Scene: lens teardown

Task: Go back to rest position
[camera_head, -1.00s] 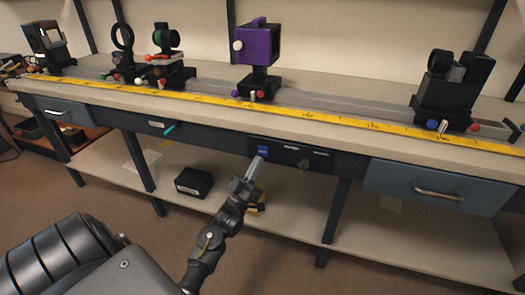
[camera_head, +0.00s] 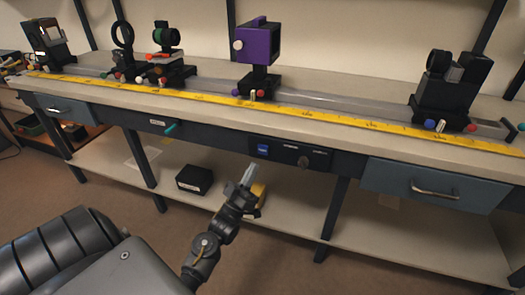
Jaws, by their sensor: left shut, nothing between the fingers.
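My left gripper (camera_head: 247,177) is shut and empty. It hangs in the air in front of the bench, below the control panel (camera_head: 290,153) with its blue switch (camera_head: 262,149) and dark knob (camera_head: 303,162). A gap shows between the fingertips and the panel. My right gripper is not in view.
The bench carries a rail with a yellow ruler (camera_head: 305,114), a purple box mount (camera_head: 257,45), a black mount (camera_head: 448,88) and lens holders (camera_head: 122,40). Drawers (camera_head: 425,186) sit under the top.

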